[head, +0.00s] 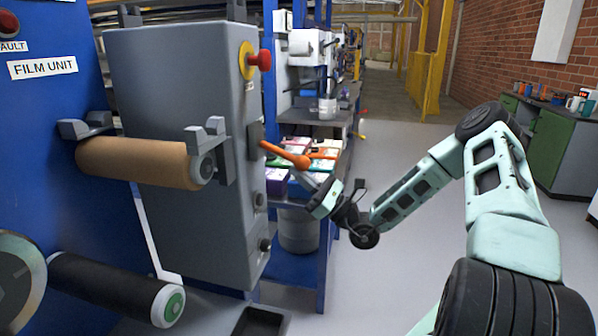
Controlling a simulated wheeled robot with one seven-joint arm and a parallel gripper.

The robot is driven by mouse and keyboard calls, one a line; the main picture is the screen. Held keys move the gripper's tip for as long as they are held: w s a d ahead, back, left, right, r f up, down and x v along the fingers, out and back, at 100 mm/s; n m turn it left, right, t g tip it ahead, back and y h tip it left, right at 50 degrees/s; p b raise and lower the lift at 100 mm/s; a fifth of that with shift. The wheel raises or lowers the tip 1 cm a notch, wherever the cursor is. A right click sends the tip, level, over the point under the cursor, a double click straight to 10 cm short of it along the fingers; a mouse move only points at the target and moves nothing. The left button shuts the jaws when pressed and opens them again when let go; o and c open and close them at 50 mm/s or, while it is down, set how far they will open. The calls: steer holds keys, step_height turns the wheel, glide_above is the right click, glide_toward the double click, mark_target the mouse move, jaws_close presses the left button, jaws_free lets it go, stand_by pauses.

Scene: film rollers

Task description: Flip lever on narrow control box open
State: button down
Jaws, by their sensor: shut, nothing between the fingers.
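The narrow control box (170,85) is a tall grey cabinet at the left centre. An orange lever (284,153) sticks out from a dark mount (255,134) on its right-hand face. The lever points right and slightly down, with its rounded tip at the outer end. My gripper (304,178) is shut with nothing in it. It is just below and beside the lever's tip; I cannot tell whether it touches. The fingers are small and partly lost against the shelf behind.
A red emergency button (259,60) sits on the box above the lever. A brown film roller (135,162) and a black roller (110,285) project at left. Shelves with coloured boxes (325,142) stand behind the lever. Floor (400,150) is open beyond my arm.

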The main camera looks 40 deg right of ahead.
mark_target(306, 160)
steer(key=r+p, duration=0.1)
steer(key=p, duration=0.1)
steer(key=r+g+p, duration=0.1)
steer(key=p, duration=0.2)
steer(key=s+d+r+g+h+p, duration=0.1)
steer(key=r+p, duration=0.1)
steer(key=p, duration=0.1)
steer(key=shift+s, duration=0.1)
steer(key=r+g+p, duration=0.1)
steer(key=p, duration=0.2)
steer(key=r+g+h+p, duration=0.1)
steer(key=p, duration=0.3)
steer(key=shift+s+d+r+n+g+h, duration=0.2)
steer(key=shift+s+r+n+g+h, duration=0.1)
steer(key=shift+s+r, duration=0.1)
steer(key=shift+w+r+g+h+p, duration=0.1)
steer(key=shift+r+g+h+p, duration=0.45)
steer(key=shift+p, duration=1.3)
steer(key=shift+r+g+h+p, duration=0.15)
steer(key=shift+r+g+p, duration=0.5)
steer(key=shift+r+p, duration=0.9)
steer(key=shift+w+f+p, duration=0.1)
steer(key=shift+p, duration=0.2)
